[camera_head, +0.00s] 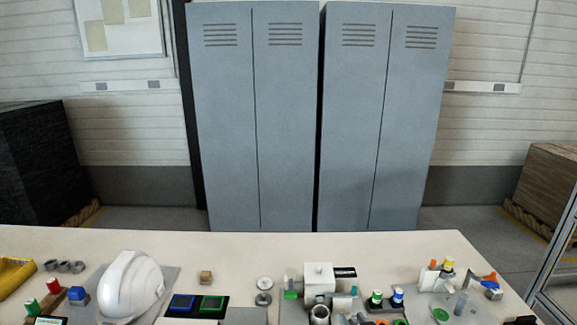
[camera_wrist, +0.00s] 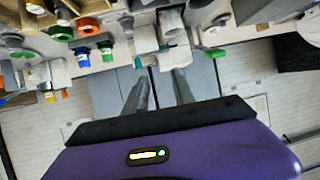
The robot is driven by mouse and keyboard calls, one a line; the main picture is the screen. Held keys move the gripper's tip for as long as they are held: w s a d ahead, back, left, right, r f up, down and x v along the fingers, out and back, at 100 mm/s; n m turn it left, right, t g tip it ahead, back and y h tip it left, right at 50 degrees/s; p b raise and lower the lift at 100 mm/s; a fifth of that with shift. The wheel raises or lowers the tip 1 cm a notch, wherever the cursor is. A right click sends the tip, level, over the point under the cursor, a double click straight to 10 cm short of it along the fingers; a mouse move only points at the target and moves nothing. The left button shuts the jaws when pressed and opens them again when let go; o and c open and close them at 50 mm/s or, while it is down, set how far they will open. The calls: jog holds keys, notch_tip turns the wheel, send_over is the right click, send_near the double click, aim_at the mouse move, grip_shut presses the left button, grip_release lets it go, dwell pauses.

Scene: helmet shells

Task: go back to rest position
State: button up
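My gripper (camera_wrist: 160,78) shows in the wrist view, reaching out from the black bar of the purple hand. Its two grey fingers stand apart with nothing between them. It is clear of the table items, which appear upside down at the top of that view. The head view shows no part of my arm or gripper. A white helmet shell (camera_head: 130,287) sits on a grey plate at the left of the table in the head view.
The pale table (camera_head: 228,250) holds blue and green trays (camera_head: 197,304), a white block fixture (camera_head: 319,278), small bottles (camera_head: 376,297) and a yellow bin (camera_head: 14,275). Grey lockers (camera_head: 253,120) stand behind. The table's back strip is mostly clear.

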jog(key=s+d+r+t+b, duration=0.1)
jog(key=s+d+r, duration=0.1)
jog(key=s, duration=2.1)
jog(key=s+d+r+m+h+b, duration=0.1)
jog(key=s+d+r, duration=0.1)
jog(key=s, duration=2.2)
jog(key=shift+s+d+r+t+h, duration=0.15)
jog(key=shift+s+r+t+h, duration=0.2)
jog(key=shift+r, duration=0.25)
